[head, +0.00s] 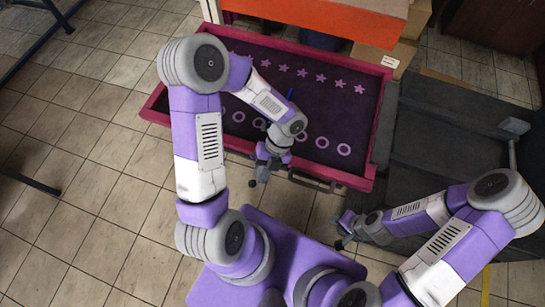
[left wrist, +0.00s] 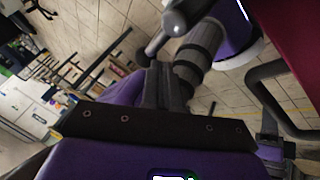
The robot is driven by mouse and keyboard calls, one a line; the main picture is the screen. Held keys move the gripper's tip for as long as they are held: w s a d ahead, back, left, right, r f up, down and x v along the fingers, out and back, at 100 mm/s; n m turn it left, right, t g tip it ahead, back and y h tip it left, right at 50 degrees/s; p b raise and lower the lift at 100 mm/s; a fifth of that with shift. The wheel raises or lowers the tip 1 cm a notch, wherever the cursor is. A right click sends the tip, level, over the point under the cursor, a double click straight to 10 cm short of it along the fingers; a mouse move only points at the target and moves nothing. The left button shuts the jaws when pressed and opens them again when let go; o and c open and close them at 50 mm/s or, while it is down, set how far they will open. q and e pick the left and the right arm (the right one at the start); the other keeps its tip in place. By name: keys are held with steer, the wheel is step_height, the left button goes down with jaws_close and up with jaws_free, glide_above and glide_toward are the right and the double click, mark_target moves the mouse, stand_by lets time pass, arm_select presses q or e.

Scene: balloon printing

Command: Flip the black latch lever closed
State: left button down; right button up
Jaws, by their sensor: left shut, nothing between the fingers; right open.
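A crimson-framed box (head: 374,141) with a dark purple bed stands ahead of me in the head view. A dark bent bar (head: 316,184) is on its near side. The bar also shows large at the right of the left wrist view (left wrist: 281,107). I cannot tell whether this bar is the black latch lever, and I make out no other lever clearly. My left gripper (head: 259,178) is shut and empty at the box's near edge, left of the bar. My right gripper (head: 342,232) is open and empty, below and right of the box, apart from it.
Rows of pink stars (head: 320,77) and rings (head: 322,142) lie on the bed. An orange-red beam (head: 340,18) overhangs the far side. A dark platform (head: 440,130) stands right of the box.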

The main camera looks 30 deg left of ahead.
arm_select(q)
steer(key=w+d+f+p+v, duration=0.1)
steer(key=d+p+v, duration=0.1)
steer(key=v, duration=1)
steer(key=shift+w, duration=0.25)
steer(key=shift+d, duration=0.15)
